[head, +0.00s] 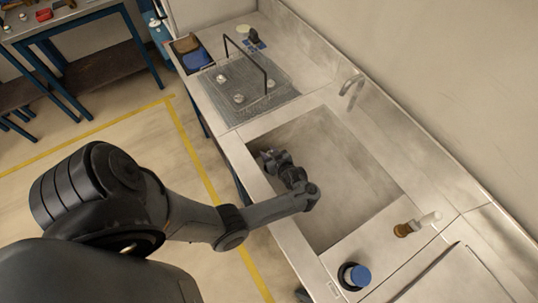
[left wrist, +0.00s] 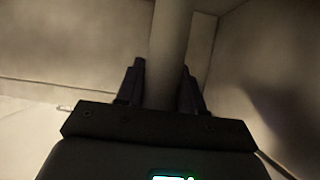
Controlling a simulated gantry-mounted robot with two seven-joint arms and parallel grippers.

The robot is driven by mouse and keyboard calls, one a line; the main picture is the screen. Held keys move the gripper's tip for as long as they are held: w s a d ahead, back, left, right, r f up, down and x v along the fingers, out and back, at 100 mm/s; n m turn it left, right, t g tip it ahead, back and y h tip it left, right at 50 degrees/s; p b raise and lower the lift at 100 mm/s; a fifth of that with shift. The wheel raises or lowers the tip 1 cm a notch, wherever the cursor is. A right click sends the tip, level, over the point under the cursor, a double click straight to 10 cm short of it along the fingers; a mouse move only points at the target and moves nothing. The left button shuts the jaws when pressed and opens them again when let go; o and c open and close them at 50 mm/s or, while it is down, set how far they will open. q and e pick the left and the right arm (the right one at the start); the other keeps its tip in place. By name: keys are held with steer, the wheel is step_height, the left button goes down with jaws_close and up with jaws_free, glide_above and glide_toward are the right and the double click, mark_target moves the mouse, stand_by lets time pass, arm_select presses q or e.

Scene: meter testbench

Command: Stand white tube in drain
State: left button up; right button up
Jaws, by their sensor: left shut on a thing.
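My left gripper (head: 270,160) reaches down into the sink basin (head: 345,165), near its left wall. In the left wrist view, the gripper (left wrist: 161,80) has a finger on each side of a pale, smooth tube (left wrist: 170,45) and is shut on it. The tube runs up out of the top of that view, so its far end is not seen. In the head view I cannot make out the tube; my gripper and arm cover that area. I cannot see a drain opening in either view. My right gripper is not in view.
A faucet (head: 351,86) stands at the back edge of the sink. A wire rack (head: 245,85) with small items is on the left counter. A blue-capped container (head: 357,276) and a brown-and-white item (head: 416,225) are on the right counter. Sink walls surround the gripper.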

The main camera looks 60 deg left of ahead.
arm_select(q)
steer(key=shift+f, duration=0.3)
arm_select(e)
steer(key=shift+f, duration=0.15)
arm_select(q)
steer(key=o, duration=1.1)
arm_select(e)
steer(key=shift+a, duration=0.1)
